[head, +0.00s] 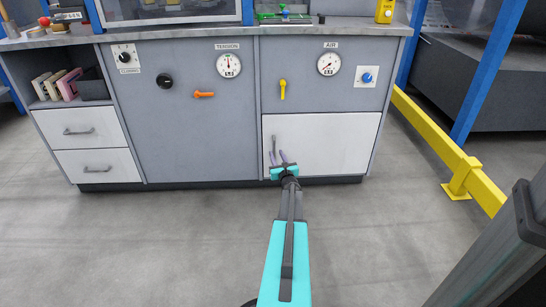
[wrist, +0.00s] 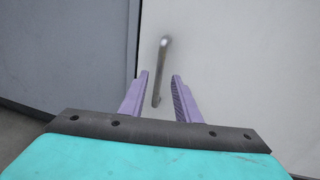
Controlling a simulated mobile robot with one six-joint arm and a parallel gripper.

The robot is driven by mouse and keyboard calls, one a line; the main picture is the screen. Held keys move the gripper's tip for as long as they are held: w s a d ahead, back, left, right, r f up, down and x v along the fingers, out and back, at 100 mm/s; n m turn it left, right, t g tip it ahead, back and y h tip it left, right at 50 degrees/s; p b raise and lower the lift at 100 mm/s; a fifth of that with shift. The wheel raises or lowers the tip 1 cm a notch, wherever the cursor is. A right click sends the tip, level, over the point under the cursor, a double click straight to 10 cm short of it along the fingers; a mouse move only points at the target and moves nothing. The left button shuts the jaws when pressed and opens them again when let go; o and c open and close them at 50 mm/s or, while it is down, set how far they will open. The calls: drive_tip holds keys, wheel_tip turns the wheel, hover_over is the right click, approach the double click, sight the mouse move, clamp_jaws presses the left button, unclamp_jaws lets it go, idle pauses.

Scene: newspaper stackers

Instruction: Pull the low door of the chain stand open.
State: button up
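The low white door (head: 335,143) is at the lower right of the grey stand and looks shut in the head view. Its upright metal handle (head: 273,146) is near the door's left edge. In the wrist view the handle (wrist: 161,68) stands ahead of my gripper (wrist: 160,78), its lower end showing between the two purple fingers. The fingers are apart, with gaps beside the handle, and I see no contact. In the head view my gripper (head: 278,156) is just in front of the door, by the handle's lower end. The white door also fills the right of the wrist view (wrist: 250,60).
Two white drawers (head: 85,129) are at the stand's left, below a shelf of books. A yellow rail (head: 440,142) stands to the right. The floor in front is clear.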

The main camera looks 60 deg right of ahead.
sight(274, 150)
drive_tip(key=shift+x, duration=1.5)
